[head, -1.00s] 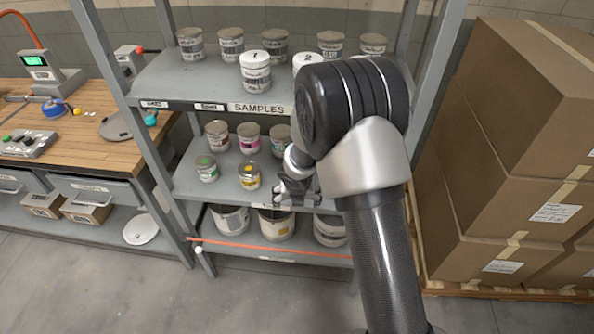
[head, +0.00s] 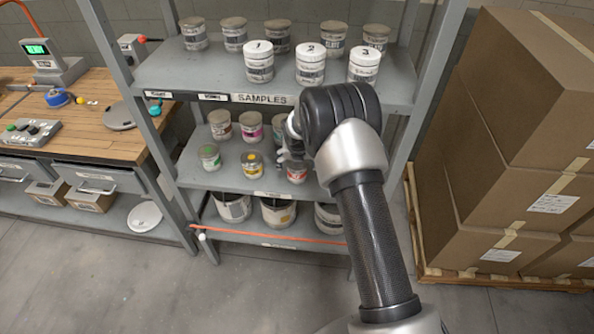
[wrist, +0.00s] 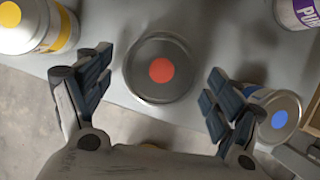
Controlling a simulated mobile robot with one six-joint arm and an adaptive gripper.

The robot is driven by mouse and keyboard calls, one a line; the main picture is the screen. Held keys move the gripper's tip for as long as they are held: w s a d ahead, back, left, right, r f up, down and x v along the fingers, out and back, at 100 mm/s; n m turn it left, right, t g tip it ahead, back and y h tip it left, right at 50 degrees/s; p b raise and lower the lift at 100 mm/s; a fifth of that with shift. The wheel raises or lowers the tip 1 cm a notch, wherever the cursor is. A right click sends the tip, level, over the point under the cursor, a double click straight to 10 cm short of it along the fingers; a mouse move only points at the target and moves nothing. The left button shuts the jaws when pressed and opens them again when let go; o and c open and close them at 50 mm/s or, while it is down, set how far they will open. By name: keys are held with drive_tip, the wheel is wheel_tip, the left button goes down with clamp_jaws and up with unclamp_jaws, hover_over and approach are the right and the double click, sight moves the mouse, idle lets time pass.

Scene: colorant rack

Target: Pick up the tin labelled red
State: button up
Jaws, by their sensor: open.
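The red tin shows in the wrist view (wrist: 160,68) as a round grey lid with a red dot. It stands near the front edge of the middle shelf. In the head view the red tin (head: 297,173) is partly hidden by my arm. My gripper (wrist: 156,88) is open, with one finger on each side of the red tin in the wrist view and clear gaps between. No finger is seen touching it. In the head view my gripper (head: 287,150) is at the middle shelf, beside and above the red tin.
A yellow tin (wrist: 40,25) stands left of the red tin, and a blue-dot tin (wrist: 277,115) stands right, close to the right finger. A purple-labelled tin (wrist: 298,12) is behind. The upper shelf (head: 200,75) holds several tins. Boxes (head: 500,150) are stacked at the right.

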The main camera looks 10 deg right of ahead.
drive_tip(key=x, duration=0.3)
drive_tip(key=shift+f+b, duration=0.25)
drive_tip(key=shift+b, duration=0.15)
drive_tip(key=shift+w, duration=0.1)
drive_tip(key=c, duration=1.3)
